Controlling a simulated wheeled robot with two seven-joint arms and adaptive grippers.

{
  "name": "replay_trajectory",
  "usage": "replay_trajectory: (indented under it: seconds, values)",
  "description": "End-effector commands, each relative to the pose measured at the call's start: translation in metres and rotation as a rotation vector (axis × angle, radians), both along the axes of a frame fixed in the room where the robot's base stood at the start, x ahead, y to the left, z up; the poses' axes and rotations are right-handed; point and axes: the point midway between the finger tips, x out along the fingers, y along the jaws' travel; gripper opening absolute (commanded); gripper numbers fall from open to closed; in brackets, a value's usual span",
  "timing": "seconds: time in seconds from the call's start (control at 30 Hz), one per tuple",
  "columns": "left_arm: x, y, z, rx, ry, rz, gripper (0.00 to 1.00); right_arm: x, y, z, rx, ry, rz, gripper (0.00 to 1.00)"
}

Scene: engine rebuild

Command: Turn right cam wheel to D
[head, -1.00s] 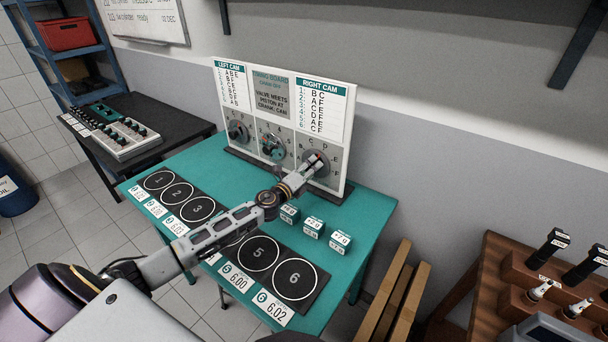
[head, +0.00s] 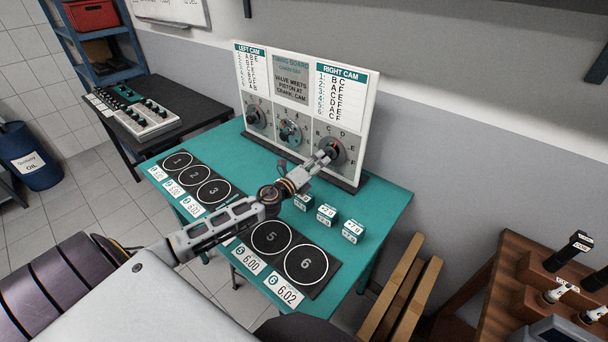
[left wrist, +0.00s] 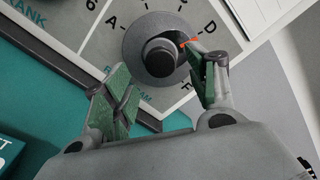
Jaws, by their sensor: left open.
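The right cam wheel (head: 337,149) is a grey disc with a dark knob on the lower right of the timing board (head: 308,95). It also shows in the left wrist view (left wrist: 139,50), with printed letters around it. A red mark beside the knob lies on the side towards the letter D (left wrist: 210,27), partly hidden by a finger. My left gripper (head: 324,156) is open at the wheel. In the left wrist view its fingers (left wrist: 163,82) stand apart, one on each side of the knob; I cannot tell whether they touch it. My right gripper is not in view.
The left cam wheel (head: 256,116) and the crank wheel (head: 290,133) are beside it on the board. A wooden rack stands at the right.

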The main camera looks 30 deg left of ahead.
Motion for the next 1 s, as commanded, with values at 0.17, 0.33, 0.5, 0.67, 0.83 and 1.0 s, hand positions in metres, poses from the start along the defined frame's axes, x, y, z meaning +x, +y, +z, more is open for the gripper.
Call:
replay_trajectory:
  seconds: [0.17, 0.33, 0.5, 0.67, 0.83, 1.0]
  values:
    - [-0.012, 0.001, -0.001, 0.0, 0.001, 0.0, 0.58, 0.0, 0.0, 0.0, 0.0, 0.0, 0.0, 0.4]
    - [-0.022, 0.003, -0.001, -0.001, 0.001, 0.0, 0.58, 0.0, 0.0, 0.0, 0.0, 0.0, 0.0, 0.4]
    - [-0.033, 0.004, -0.001, -0.002, 0.002, 0.0, 0.58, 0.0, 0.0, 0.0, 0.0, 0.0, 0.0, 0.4]
    - [-0.043, 0.005, -0.001, -0.001, 0.001, 0.0, 0.58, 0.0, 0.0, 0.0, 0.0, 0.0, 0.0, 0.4]
    - [-0.053, 0.007, -0.001, -0.001, 0.001, -0.001, 0.58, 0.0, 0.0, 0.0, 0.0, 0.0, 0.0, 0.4]
    - [-0.061, 0.008, -0.001, -0.002, 0.0, 0.0, 0.58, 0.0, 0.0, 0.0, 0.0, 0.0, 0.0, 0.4]
